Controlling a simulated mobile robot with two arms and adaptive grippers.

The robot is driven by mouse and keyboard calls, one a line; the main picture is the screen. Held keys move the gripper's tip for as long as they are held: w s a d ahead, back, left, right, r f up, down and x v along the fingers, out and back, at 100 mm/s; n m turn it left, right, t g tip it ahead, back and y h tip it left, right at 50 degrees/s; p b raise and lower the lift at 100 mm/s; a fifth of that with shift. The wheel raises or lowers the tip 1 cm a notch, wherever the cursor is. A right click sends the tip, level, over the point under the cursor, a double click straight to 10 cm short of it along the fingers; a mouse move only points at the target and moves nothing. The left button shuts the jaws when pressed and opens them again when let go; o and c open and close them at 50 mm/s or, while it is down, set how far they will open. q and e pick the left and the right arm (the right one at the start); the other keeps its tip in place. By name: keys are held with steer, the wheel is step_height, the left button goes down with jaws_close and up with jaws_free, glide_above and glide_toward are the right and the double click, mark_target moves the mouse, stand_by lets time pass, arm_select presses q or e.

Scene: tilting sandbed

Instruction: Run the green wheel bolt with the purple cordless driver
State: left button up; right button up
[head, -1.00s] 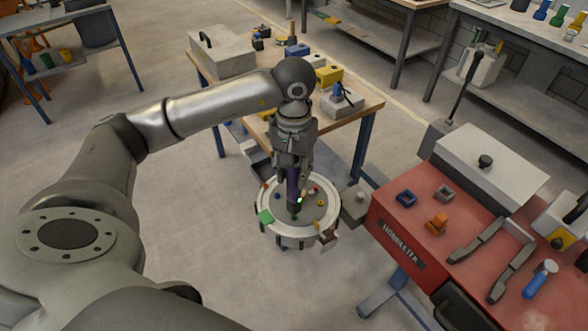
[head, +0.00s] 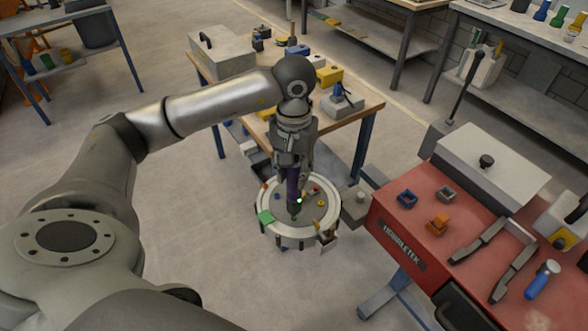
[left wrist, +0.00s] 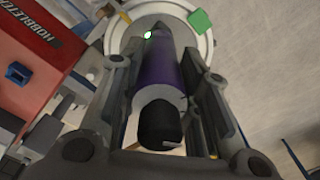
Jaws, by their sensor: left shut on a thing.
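My left gripper (head: 293,172) is shut on the purple cordless driver (head: 292,186), which hangs upright with its nose down over the round, pale-rimmed wheel (head: 331,224). The driver (left wrist: 158,68) also lies between the fingers in the left wrist view, with a bright green light near its far end. A small green spot, likely the green wheel bolt (head: 294,217), shows at the driver's tip. I cannot tell whether the tip touches it. Other small coloured bolts sit on the wheel's grey face. My right gripper is out of view.
A green square block (head: 265,217) sits on the wheel's left rim. A red bench (head: 400,228) with blue, grey and orange pieces stands close at the right. A wooden-topped table (head: 365,106) with boxes stands behind. Open floor lies to the left.

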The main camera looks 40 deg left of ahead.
arm_select(q)
steer(key=shift+f+b, duration=0.45)
steer(key=shift+b, duration=0.25)
stand_by(0.7)
steer(key=shift+b, duration=0.35)
steer(key=shift+r, duration=0.1)
stand_by(0.5)
steer(key=shift+r+p, duration=0.4)
steer(key=shift+r, duration=0.2)
steer(key=shift+r+p, duration=0.95)
steer(key=shift+r, duration=1.4)
